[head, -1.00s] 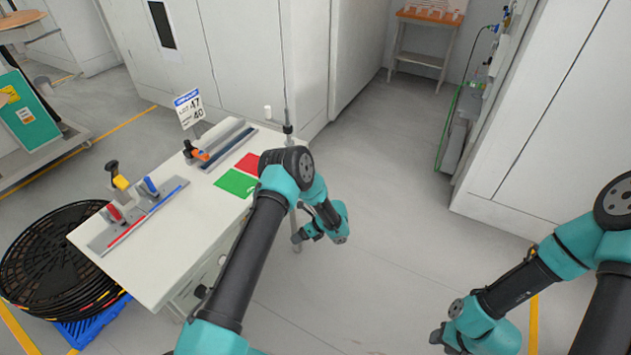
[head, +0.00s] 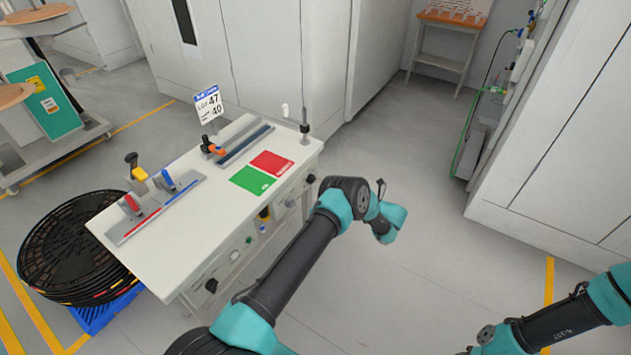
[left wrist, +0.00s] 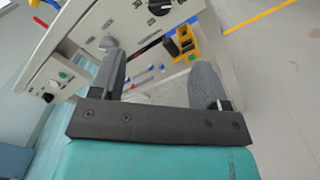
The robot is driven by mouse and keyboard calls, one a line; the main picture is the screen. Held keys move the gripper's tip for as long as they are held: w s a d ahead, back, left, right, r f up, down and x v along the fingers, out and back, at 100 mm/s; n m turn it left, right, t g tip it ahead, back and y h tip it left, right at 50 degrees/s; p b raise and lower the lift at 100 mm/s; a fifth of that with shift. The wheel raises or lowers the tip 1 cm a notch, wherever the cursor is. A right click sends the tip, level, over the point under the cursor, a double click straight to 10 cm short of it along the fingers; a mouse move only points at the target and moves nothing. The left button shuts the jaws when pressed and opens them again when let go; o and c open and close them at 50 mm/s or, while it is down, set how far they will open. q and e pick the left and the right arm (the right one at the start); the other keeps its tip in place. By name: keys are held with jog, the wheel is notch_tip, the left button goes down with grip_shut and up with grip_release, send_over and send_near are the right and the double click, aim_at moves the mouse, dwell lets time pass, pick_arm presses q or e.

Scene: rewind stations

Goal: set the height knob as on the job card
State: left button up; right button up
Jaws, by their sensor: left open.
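The job card (head: 208,105) stands on a post at the back of the white bench (head: 150,238) in the head view; it reads LOT 47, with 40 below. The small label beside 40 is unreadable. The bench's front panel carries several knobs, including a black knob (head: 211,286) at its left end. I cannot tell which is the height knob. In the left wrist view, a black dial knob (left wrist: 159,6) with marks around it shows at the top edge, beyond my fingers. My left gripper (left wrist: 160,82) is open and empty, apart from the panel. My right gripper is out of view.
On the bench lie a green and a red mat (head: 271,163), rails and coloured clamps (head: 167,181). A thin post (head: 304,127) stands at its back right corner. Black reels (head: 70,245) on a blue pallet flank its left.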

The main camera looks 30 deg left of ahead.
aim_at(315, 180)
pick_arm(q)
jog(key=a, duration=1.7)
jog(key=shift+w+a, duration=0.1)
jog(key=shift+w, duration=0.25)
jog(key=shift+c, duration=0.4)
jog(key=c, duration=0.8)
